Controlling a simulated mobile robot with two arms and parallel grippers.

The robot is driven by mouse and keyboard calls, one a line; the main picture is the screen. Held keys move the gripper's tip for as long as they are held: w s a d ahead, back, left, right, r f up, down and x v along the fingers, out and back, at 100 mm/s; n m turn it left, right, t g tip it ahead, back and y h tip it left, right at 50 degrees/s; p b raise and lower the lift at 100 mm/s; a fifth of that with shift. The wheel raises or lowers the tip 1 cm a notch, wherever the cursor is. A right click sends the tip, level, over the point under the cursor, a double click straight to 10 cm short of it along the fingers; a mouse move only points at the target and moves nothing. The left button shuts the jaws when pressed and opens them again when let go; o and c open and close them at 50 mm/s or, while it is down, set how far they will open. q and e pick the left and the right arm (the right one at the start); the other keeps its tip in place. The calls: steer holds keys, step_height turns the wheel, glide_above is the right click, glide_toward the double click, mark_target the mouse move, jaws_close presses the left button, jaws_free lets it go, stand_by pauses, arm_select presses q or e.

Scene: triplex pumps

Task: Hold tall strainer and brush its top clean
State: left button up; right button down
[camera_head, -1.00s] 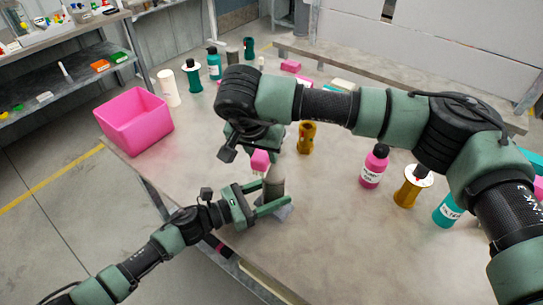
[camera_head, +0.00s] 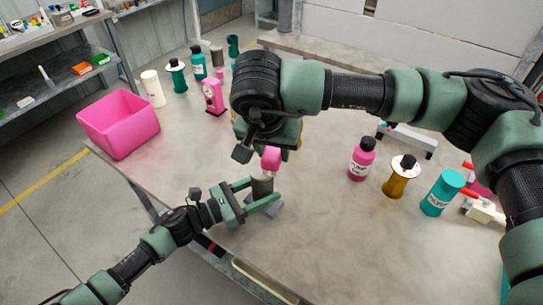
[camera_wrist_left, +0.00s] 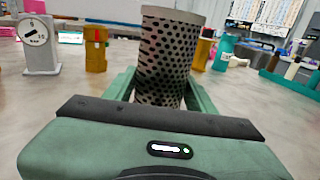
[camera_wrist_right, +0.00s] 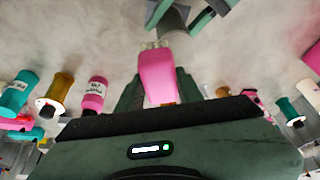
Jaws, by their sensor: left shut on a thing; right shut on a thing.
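The tall strainer (camera_head: 262,188) is a grey cylinder with dark perforations, upright near the table's front edge. It fills the middle of the left wrist view (camera_wrist_left: 170,60). My left gripper (camera_head: 264,195) is shut around its body. My right gripper (camera_head: 272,150) is shut on a pink brush (camera_head: 271,160), just above the strainer's top. In the right wrist view the brush (camera_wrist_right: 158,78) has pale bristles pointing at the strainer (camera_wrist_right: 172,18). I cannot tell whether the bristles touch the rim. The strainer's top opening is not clearly visible.
A pink bin (camera_head: 120,125) stands at the table's left corner. A magenta bottle (camera_head: 362,160), an amber spool-shaped part (camera_head: 401,178) and a teal bottle (camera_head: 441,193) stand at the right. A pink gauge (camera_head: 213,95) stands behind.

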steer(key=shift+r, duration=2.3)
arm_select(q)
steer(key=o, duration=1.5)
steer(key=v, duration=1.2)
